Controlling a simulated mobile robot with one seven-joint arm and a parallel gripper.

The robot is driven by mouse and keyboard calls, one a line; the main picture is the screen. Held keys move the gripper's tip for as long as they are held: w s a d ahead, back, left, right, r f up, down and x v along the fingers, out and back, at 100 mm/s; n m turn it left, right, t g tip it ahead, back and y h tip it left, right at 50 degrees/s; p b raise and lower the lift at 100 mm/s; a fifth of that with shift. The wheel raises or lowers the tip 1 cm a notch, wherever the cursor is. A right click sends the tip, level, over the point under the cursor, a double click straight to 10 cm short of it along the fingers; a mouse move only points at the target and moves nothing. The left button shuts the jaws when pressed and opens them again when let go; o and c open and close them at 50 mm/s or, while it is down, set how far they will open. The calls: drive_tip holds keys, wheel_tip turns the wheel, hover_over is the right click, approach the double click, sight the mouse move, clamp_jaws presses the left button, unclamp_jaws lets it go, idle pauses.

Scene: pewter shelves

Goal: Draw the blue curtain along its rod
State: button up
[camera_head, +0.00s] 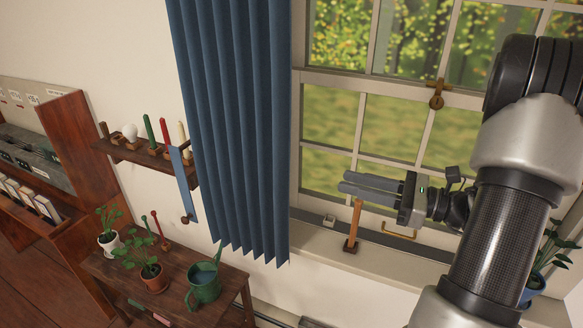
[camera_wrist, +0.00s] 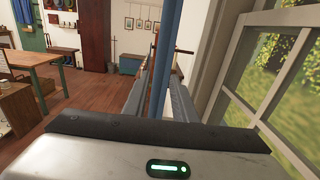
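The blue curtain (camera_head: 232,120) hangs in vertical folds at the left side of the window in the head view. Its rod is above the picture and out of sight. In the wrist view the curtain (camera_wrist: 166,45) appears edge-on as a narrow blue strip, straight ahead and in line with the gap between my fingers. My gripper (camera_head: 342,183) is open and empty in front of the window. Its two fingers point left toward the curtain's right edge, and the head view shows a gap between fingertips and cloth. The fingers (camera_wrist: 162,85) also show in the wrist view.
A potted plant (camera_head: 541,266) is at the right. Left are a peg shelf (camera_head: 150,155) and a table with plants and a green watering can (camera_head: 204,285).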

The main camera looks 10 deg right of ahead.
drive_tip(key=p+x, duration=0.1)
drive_tip(key=x, duration=1.3)
drive_tip(key=shift+a, duration=0.2)
drive_tip(key=shift+w+f, duration=0.1)
clamp_jaws()
idle(0.6)
